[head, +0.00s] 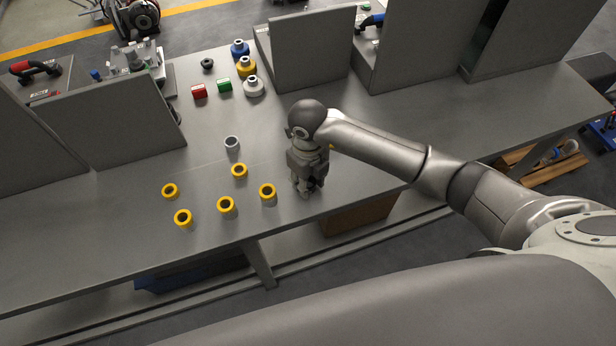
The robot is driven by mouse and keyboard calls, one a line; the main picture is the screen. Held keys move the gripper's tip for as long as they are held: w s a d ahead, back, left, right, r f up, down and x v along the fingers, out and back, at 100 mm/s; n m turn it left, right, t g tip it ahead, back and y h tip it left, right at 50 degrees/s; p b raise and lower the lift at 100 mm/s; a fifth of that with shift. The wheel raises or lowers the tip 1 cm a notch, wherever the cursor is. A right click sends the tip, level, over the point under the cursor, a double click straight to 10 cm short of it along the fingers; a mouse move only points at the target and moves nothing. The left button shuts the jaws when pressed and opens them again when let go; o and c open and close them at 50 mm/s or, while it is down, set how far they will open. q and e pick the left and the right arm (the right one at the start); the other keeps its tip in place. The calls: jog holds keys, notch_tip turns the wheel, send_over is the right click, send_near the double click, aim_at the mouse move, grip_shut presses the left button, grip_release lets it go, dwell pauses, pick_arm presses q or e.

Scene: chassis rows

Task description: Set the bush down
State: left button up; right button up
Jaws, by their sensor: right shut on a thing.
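My right gripper (307,189) is over the front part of the grey bench, pointing down, right of the yellow rings. It is shut on the bush, which is mostly hidden by the fingers; I cannot tell whether it touches the bench top. Several yellow ring-shaped bushes stand on the bench to the left, the nearest one (267,191) just left of the gripper. A grey ring (232,142) stands behind them. My left gripper is not in view.
The grey bench (420,163) has its front edge close to the gripper. Upright grey panels (310,48) stand at the back. Red (199,91) and green (224,86) blocks and capped blue, yellow and white parts sit behind. Bench space right of the arm is clear.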

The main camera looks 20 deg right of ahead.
jog(key=shift+f, duration=0.1)
jog(key=shift+f, duration=0.1)
jog(key=o, duration=1.1)
jog(key=shift+c, duration=0.2)
jog(key=shift+r, duration=0.35)
notch_tip(320, 180, up, 12)
jog(key=b, duration=0.2)
jog(key=shift+f+b, duration=0.2)
jog(key=shift+b, duration=0.1)
